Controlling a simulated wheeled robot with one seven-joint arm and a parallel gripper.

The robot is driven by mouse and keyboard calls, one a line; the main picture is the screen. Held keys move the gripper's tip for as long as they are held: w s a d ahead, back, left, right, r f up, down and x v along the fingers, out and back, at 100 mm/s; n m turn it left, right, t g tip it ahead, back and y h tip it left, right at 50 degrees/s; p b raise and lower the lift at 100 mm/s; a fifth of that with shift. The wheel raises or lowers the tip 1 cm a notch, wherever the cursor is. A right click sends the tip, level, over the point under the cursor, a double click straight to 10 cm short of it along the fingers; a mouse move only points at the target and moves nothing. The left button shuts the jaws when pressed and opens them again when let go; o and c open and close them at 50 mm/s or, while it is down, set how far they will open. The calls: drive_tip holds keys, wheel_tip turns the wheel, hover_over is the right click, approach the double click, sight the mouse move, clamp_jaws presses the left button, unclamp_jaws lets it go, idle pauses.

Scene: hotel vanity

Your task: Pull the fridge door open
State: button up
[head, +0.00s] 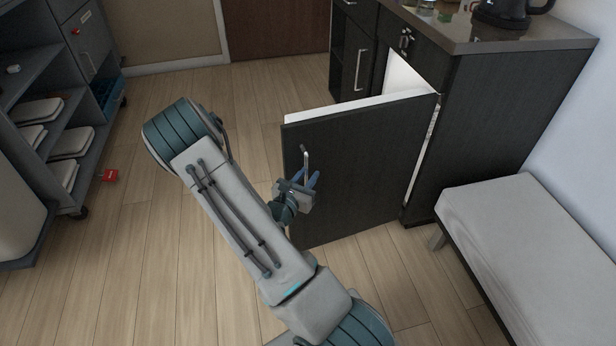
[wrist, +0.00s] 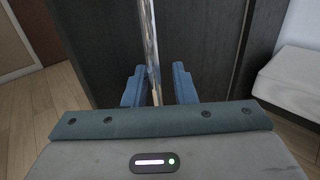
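The fridge door (head: 350,170) is a dark panel with a pale inner edge. In the head view it stands swung well out from the dark cabinet, and the bright interior shows behind its top. A slim upright metal handle (head: 306,158) is on its outer face near the free edge. My gripper (head: 302,183) is at the lower part of the handle. In the wrist view the handle (wrist: 152,45) runs between the two blue fingers (wrist: 159,86), which are apart with a visible gap on each side.
A kettle (head: 503,12) stands on the counter. A grey shelf cart (head: 50,110) is at the left, with a small red item (head: 109,175) on the floor.

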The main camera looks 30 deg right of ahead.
drive_tip(key=shift+a, duration=0.15)
drive_tip(key=p+v, duration=0.2)
drive_tip(key=v, duration=1.1)
drive_tip(key=shift+s+a, duration=0.2)
drive_tip(key=shift+a, duration=0.05)
drive_tip(key=s+r+m+g+y+p, duration=0.1)
drive_tip(key=s+r+m+g+p, duration=0.3)
drive_tip(key=r, duration=0.3)
drive_tip(key=s+d+r+m+g+y+p, duration=0.1)
drive_tip(key=s+r+m+g+y+p, duration=0.2)
drive_tip(key=r+m, duration=0.35)
drive_tip(key=s+r+m+g+p, duration=0.3)
drive_tip(key=r+m+g+p, duration=0.15)
drive_tip(key=r, duration=0.35)
drive_tip(key=s+a+r+m+t+y+p, duration=0.1)
drive_tip(key=a+r+m+y+p, duration=0.3)
drive_tip(key=r, duration=0.7)
drive_tip(key=s+a+r+m+t+y+p, duration=0.1)
drive_tip(key=a+r+m+t+y+p, duration=0.3)
drive_tip(key=a+r+y+p, duration=0.3)
wheel_tip(320, 180, up, 5)
drive_tip(key=shift+s+f+m+y, duration=0.15)
drive_tip(key=shift+s+m+y, duration=0.15)
drive_tip(key=shift+m+y, duration=0.15)
drive_tip(key=shift+s+t, duration=0.1)
drive_tip(key=shift+t, duration=0.15)
